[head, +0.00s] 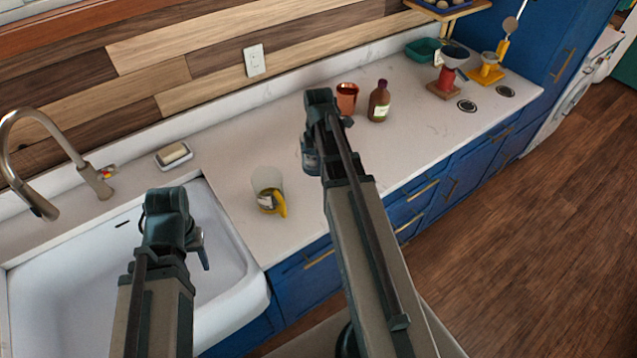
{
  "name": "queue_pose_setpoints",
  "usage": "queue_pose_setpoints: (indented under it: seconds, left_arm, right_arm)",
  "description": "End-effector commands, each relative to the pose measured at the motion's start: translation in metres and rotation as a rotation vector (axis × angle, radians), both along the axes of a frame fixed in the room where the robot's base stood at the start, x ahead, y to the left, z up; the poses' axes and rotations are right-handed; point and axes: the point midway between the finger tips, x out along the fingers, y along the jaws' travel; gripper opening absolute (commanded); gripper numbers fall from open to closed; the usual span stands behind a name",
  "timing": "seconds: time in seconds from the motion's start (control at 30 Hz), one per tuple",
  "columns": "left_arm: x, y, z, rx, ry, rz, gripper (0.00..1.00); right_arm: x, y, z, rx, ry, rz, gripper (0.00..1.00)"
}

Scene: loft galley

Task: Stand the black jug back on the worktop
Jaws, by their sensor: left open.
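I cannot make out a black jug in the head view; part of the worktop (235,155) is hidden behind my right arm. A pale, see-through jug-like vessel with a yellow handle (268,188) is on the worktop right of the sink. My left gripper (199,246) is over the sink's right part, left of and apart from this vessel; it is open, and I see nothing in it. My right gripper (311,157) is over the worktop, right of the vessel. Its fingers are mostly hidden by its own wrist.
A copper cup (347,97) and a brown bottle (379,101) stand behind my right gripper. A white sink (85,268) with a tap (40,130) is at left, a soap dish (174,156) behind it. A green basin (424,50) and red stand (446,80) are farther right.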

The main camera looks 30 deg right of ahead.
Motion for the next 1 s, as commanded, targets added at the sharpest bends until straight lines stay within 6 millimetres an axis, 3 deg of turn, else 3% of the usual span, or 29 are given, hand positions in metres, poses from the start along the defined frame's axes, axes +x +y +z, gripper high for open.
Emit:
queue_pose_setpoints:
  seconds: [0.03, 0.2, 0.57, 1.0]
  left_arm:
    - [0.0, 0.0, -0.014, 0.0, 0.0, -0.002, 0.5]
    - [0.0, 0.0, -0.036, 0.001, 0.0, -0.006, 0.5]
    - [0.0, 0.0, -0.044, 0.001, 0.0, -0.005, 0.5]
    - [0.0, 0.0, -0.08, 0.001, 0.0, -0.003, 0.5]
  right_arm:
    - [0.0, 0.0, -0.014, 0.0, 0.0, 0.0, 0.0]
    - [0.0, 0.0, -0.036, 0.0, 0.0, 0.0, 0.0]
    - [0.0, 0.0, -0.044, 0.0, 0.0, 0.0, 0.0]
    - [0.0, 0.0, -0.08, 0.0, 0.0, 0.0, 0.0]
